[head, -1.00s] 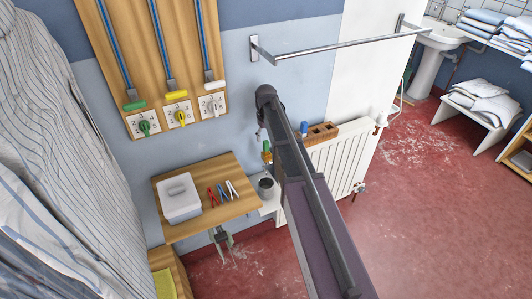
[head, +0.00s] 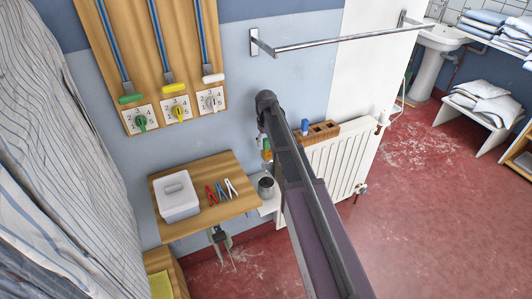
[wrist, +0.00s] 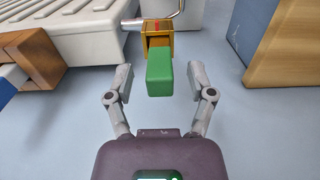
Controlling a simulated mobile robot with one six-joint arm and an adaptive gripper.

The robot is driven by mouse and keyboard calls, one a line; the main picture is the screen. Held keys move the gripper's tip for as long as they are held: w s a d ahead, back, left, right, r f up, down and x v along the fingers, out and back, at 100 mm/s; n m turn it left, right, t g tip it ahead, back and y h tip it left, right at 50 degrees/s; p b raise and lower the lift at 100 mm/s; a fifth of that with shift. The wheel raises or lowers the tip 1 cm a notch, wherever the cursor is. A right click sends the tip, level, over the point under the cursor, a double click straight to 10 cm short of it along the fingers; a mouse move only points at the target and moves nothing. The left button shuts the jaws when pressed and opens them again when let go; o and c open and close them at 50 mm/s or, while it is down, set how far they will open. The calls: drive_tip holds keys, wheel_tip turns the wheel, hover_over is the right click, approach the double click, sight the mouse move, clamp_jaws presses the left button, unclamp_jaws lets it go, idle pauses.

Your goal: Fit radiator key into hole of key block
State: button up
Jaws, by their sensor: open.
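A green block-shaped handle (wrist: 160,74) stands between the fingers of my gripper (wrist: 160,80) in the wrist view. The gripper is open, with a gap on both sides of the green piece. Behind the green piece is a yellow-brown boxy part (wrist: 158,38) with a red mark and a bent metal rod; how they join is hidden. In the head view, small green and orange parts (head: 266,150) show left of my arm. The brown key block (head: 323,130) with square holes sits along the radiator top. A blue piece (head: 304,126) stands at its left end. My gripper is mostly hidden there.
The white radiator (head: 340,165) stands right of my arm, below a metal wall rail (head: 340,42). A wooden shelf (head: 235,203) holds a white box (head: 177,197) and several clothespins. Red floor lies open at right.

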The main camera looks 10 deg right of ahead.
drive_tip(key=shift+f+b, duration=0.35)
drive_tip(key=shift+f, duration=0.25)
clamp_jaws()
